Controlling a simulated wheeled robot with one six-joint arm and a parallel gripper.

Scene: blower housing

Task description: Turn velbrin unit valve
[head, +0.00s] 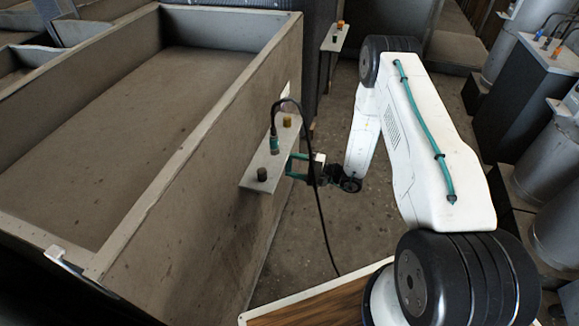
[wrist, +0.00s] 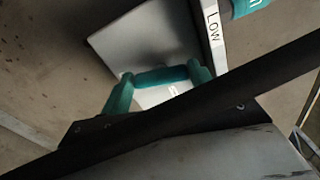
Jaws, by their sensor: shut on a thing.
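My gripper (head: 294,166) has teal fingers and reaches left to the edge of a pale panel (head: 252,182) on the side of a large grey housing. In the wrist view, the fingers (wrist: 160,80) stand on both sides of a short teal bar (wrist: 160,76), and the gripper is shut on it. The bar lies against the panel; I cannot tell whether it is the velbrin unit valve's handle. A "Low" label (wrist: 212,27) shows in the wrist view.
A black cable (head: 318,205) loops from the connector past my gripper to the floor, and a dark band crosses the wrist view. The open-topped housing (head: 190,190) fills the left. A second small panel (head: 336,37) stands behind. Grey cylinders (head: 530,170) stand at the right.

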